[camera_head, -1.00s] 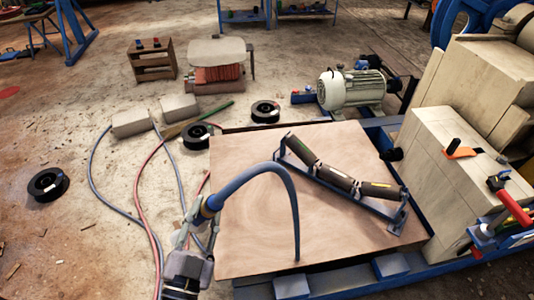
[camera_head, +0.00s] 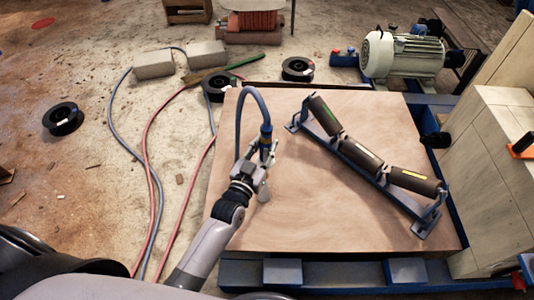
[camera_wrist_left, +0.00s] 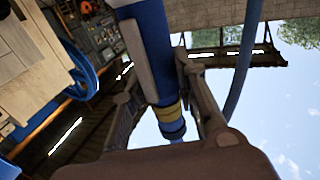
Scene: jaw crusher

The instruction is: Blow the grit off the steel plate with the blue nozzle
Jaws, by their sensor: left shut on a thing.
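My left gripper (camera_head: 258,172) is shut on the blue nozzle (camera_head: 266,138), which has a yellow band. The nozzle is over the left part of a flat brown plate (camera_head: 290,220); its height above it is unclear. A blue hose arches from the nozzle and down to the left. In the left wrist view the nozzle (camera_wrist_left: 150,50) lies between the two fingers (camera_wrist_left: 165,105). I cannot make out a separate steel plate or any grit; the brown surface looks almost wood-like. My right gripper is not in view.
A roller frame (camera_head: 370,165) with dark rollers lies across the right of the plate. A pale motor (camera_head: 402,54) and a block-like machine (camera_head: 495,150) stand to the right. Hoses (camera_head: 150,150) and black spools (camera_head: 63,118) lie on the floor at left.

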